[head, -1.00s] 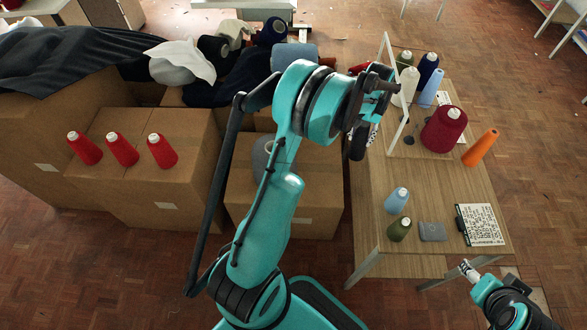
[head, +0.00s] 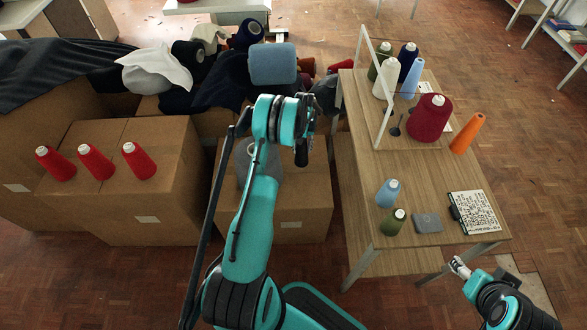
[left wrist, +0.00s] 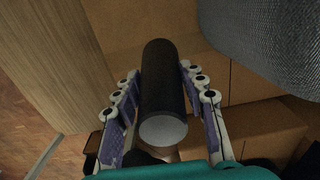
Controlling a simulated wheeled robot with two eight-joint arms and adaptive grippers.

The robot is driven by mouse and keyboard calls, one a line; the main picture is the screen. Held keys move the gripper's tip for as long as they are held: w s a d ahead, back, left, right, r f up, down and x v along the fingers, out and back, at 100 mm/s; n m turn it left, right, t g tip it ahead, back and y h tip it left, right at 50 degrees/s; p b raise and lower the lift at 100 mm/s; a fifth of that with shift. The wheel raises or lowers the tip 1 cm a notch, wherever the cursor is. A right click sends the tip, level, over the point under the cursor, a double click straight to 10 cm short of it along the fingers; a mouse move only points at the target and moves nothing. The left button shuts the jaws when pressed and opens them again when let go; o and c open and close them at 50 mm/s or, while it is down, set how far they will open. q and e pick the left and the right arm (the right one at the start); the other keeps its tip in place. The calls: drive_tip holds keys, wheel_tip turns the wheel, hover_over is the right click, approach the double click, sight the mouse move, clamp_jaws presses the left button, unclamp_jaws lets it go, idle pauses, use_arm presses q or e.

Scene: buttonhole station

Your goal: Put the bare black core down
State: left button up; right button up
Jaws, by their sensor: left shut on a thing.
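The bare black core (left wrist: 163,85) is a plain dark cylinder with a pale grey end, seen in the left wrist view. My left gripper (left wrist: 162,88) is shut on it, with finger pads on both sides. In the head view the core (head: 301,152) hangs upright below my left gripper (head: 302,122), in the air over the cardboard box left of the table. My right gripper (head: 459,266) is low at the front right, apart from the table. Its finger gap is too small to tell.
A cardboard box (head: 305,205) carries a grey cone (head: 243,155), partly hidden by my arm. Three red cones (head: 95,160) stand on boxes at left. The wooden table (head: 365,165) at right holds several cones, a thin white frame (head: 384,125) and a written card (head: 475,212). A blue-grey spool (head: 273,63) lies behind.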

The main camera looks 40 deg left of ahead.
sight(301, 160)
use_arm(q)
drive_tip(key=s+d+f+b, duration=0.1)
drive_tip(key=s+f+b, duration=0.2)
drive_tip(key=f, duration=0.4)
drive_tip(key=shift+s+d, duration=0.15)
drive_tip(key=shift+s, duration=0.65)
drive_tip(key=shift+r, duration=0.1)
drive_tip(key=o, duration=1)
drive_tip(key=shift+f, duration=0.2)
drive_tip(key=shift+c, duration=0.2)
